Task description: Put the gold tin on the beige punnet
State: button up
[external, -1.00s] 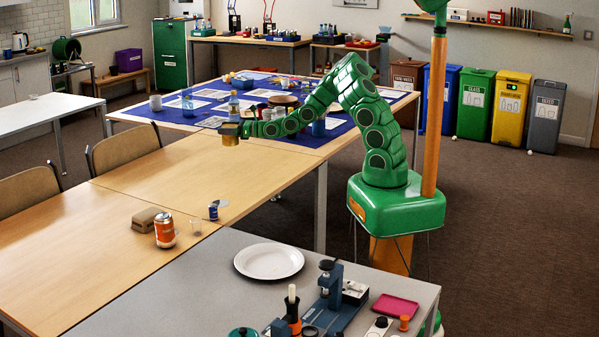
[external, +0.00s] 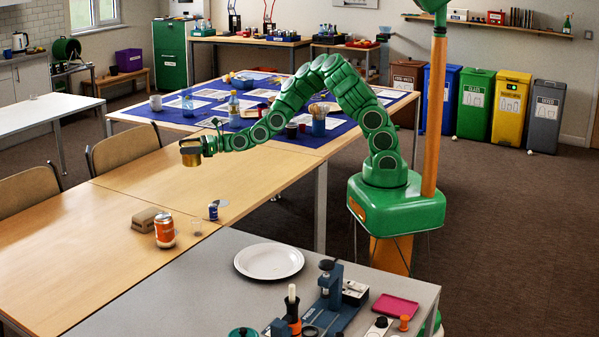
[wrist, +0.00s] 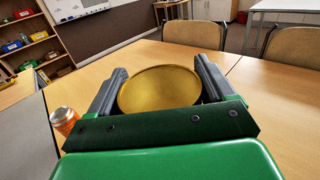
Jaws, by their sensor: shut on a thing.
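The gold tin (external: 191,159) is in the jaws of my gripper (external: 190,149), held above the wooden table. In the wrist view the gold tin (wrist: 160,90) sits between the two dark fingers, its round face filling the gap. A tan-beige, box-like thing (external: 146,219), which looks like the beige punnet, rests on the wooden table nearer the camera, below and left of my gripper. I cannot make it out in the wrist view.
An orange can (external: 165,230) stands beside the punnet; it also shows in the wrist view (wrist: 64,121). A clear cup (external: 197,227) and a small blue tin (external: 213,212) stand close by. A white plate (external: 269,262) lies on the grey table. The wooden table between gripper and punnet is clear.

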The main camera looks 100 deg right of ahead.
jog(key=w+a+n+y, duration=0.1)
jog(key=w+a, duration=0.1)
jog(key=a, duration=0.5)
jog(key=w+a+n+y, duration=0.1)
jog(key=w+a+y, duration=0.15)
jog(key=a, duration=0.55)
send_over(144, 214)
jog(key=shift+h, duration=0.35)
jog(key=shift+f, duration=6.2)
jog(key=shift+f, duration=0.1)
jog(key=o, duration=0.9)
